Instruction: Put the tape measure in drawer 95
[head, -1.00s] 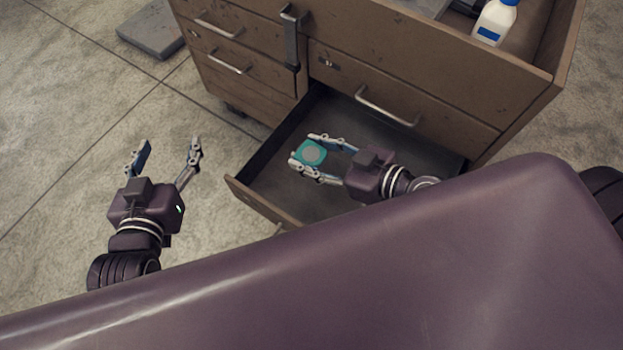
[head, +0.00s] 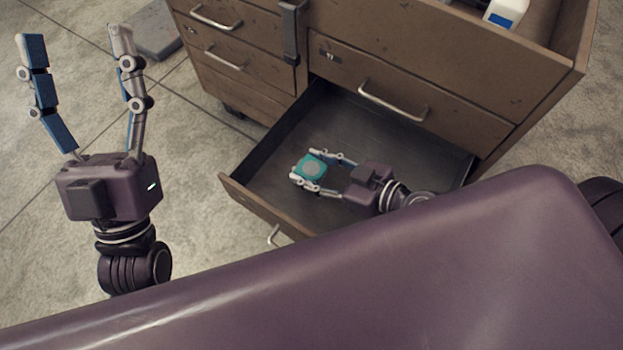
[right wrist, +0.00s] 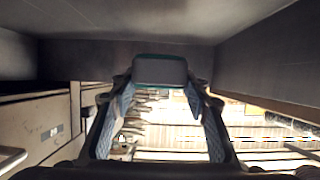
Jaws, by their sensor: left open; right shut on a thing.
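The right wrist view also shows the tape measure (right wrist: 160,69) between the fingers of my right gripper (right wrist: 160,85). Whether it touches the drawer floor I cannot tell. My left gripper (head: 76,45) is open and empty, raised over the floor left of the cabinet. No drawer number is legible.
The brown cabinet (head: 420,65) has closed drawers with metal handles above and left of the open drawer. A white bottle with a blue label (head: 505,14) stands in its open top. A grey slab (head: 155,30) lies on the floor at the back left.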

